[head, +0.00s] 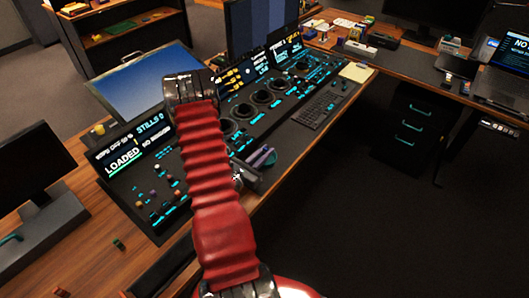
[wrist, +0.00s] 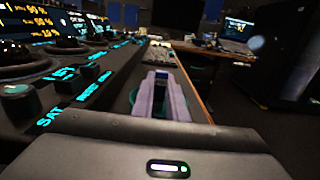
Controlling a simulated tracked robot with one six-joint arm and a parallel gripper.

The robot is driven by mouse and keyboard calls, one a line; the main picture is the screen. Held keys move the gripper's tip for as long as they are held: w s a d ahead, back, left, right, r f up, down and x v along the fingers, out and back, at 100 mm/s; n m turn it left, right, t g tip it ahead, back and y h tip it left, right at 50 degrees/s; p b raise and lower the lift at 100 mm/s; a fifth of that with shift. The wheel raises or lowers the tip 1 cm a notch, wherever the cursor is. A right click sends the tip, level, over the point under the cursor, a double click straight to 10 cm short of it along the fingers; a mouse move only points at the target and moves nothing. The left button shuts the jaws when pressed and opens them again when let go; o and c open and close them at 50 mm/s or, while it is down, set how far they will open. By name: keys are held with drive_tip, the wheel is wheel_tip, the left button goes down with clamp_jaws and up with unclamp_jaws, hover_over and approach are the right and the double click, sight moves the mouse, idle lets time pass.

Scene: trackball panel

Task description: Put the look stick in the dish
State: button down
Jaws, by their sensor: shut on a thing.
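My gripper (head: 264,153) is low over the front edge of the control desk in the head view, its two pale lavender fingers nearly together. In the wrist view the gripper (wrist: 163,76) points away from me, along the desk's front edge. It is shut on a small dark thing, apparently the look stick (wrist: 162,88), mostly hidden between the fingers. Its shape and markings cannot be told.
The control panel (head: 240,143) with lit screens, knobs and keys lies beside my gripper. A keyboard (head: 320,109) and yellow notepad (head: 356,71) are farther right. A small green block (head: 118,243) lies on the wooden desk at left. Dark floor is open at right.

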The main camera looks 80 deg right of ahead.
sight(265, 148)
drive_tip(key=c, duration=1.7)
unclamp_jaws()
drive_tip(key=shift+o, duration=0.2)
drive_tip(key=shift+r, duration=0.1)
drive_tip(key=shift+r, duration=3.4)
